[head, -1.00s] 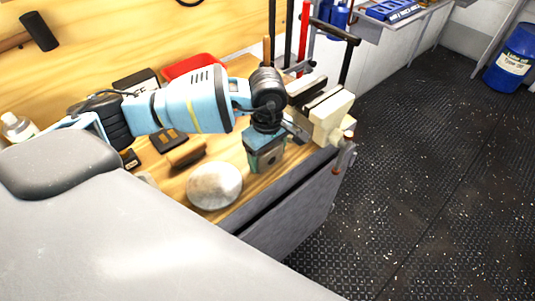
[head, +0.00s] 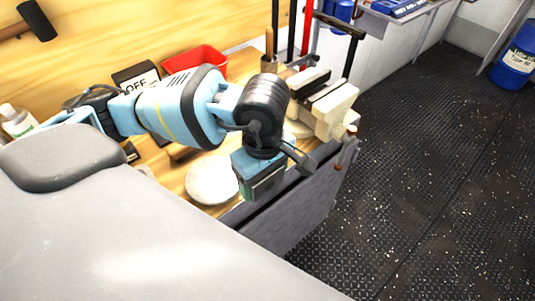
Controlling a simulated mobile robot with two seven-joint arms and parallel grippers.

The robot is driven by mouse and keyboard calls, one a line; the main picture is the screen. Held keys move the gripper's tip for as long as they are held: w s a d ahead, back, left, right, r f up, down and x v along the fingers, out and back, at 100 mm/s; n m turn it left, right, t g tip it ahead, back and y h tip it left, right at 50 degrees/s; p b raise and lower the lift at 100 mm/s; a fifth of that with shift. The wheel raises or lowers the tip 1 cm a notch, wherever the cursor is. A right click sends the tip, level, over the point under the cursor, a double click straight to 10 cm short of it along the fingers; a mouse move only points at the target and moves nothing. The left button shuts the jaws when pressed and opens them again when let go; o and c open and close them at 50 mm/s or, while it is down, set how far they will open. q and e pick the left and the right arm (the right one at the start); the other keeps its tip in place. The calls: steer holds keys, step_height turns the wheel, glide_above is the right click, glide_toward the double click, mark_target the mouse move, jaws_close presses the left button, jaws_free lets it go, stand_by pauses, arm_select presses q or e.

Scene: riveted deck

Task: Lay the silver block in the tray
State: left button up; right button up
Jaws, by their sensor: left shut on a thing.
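The red tray (head: 197,64) lies at the back of the wooden bench, partly covered by my left arm. My left gripper (head: 262,178) is at the bench's front edge, in front of the vise and right of a pale round object, well away from the tray. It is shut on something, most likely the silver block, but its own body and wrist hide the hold. A dark grey part sticks out at its right; I cannot tell whether it is a finger. The silver block is not clearly visible anywhere. My right gripper is not in view.
The pale round object (head: 212,180) sits on the bench front. A cream vise (head: 325,108) stands at the right corner. A black box marked OFF (head: 137,78) and a white bottle (head: 17,120) stand at left. A blue drum (head: 515,55) stands on the open floor.

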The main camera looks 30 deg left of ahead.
arm_select(q)
steer(key=s, duration=0.1)
steer(key=s+d, duration=0.2)
steer(key=s, duration=0.1)
steer(key=shift+r, duration=0.25)
